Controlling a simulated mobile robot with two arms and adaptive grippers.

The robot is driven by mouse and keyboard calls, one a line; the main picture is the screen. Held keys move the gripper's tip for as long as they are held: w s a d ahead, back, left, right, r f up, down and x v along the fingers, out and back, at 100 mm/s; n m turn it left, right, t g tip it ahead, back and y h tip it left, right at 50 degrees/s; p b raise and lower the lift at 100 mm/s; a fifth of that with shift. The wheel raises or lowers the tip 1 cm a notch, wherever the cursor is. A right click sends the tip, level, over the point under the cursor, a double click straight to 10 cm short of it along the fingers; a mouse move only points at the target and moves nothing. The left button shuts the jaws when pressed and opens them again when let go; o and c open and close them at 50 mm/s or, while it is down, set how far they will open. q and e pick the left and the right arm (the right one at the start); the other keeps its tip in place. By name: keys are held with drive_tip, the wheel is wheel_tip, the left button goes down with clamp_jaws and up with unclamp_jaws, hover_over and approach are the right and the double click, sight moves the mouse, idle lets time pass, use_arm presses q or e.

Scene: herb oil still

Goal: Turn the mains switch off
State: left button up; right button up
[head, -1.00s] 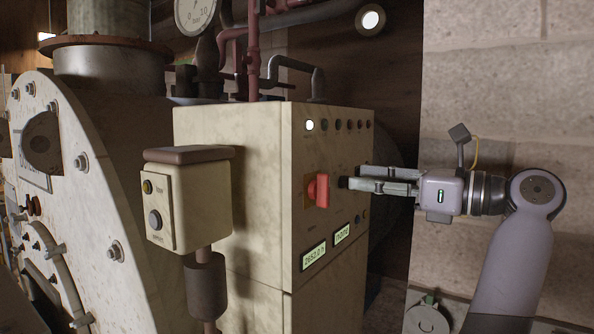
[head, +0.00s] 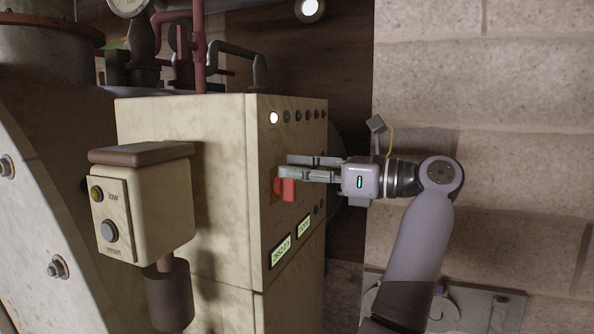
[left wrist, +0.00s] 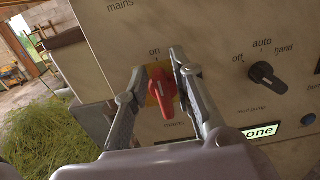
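The red mains switch (head: 289,190) sits on the front of the cream control cabinet. In the left wrist view the red handle (left wrist: 163,92) is on a yellow plate, below the word "on", and stands roughly upright. My left gripper (head: 284,167) is at the switch; in the head view its fingers partly cover the handle. In the left wrist view the fingers (left wrist: 160,66) are apart, one on each side of the handle, with a narrow gap showing. I cannot tell whether either touches it. My right gripper is not in view.
A black selector knob (left wrist: 268,77) marked off, auto and hand is right of the switch. Lit displays (head: 281,252) are below it. A row of small lamps (head: 298,116) runs above, the leftmost lit. A button box (head: 140,205) stands in front, at left.

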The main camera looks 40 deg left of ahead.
use_arm(q)
drive_tip(key=shift+c, duration=1.3)
drive_tip(key=shift+s, duration=0.1)
clamp_jaws()
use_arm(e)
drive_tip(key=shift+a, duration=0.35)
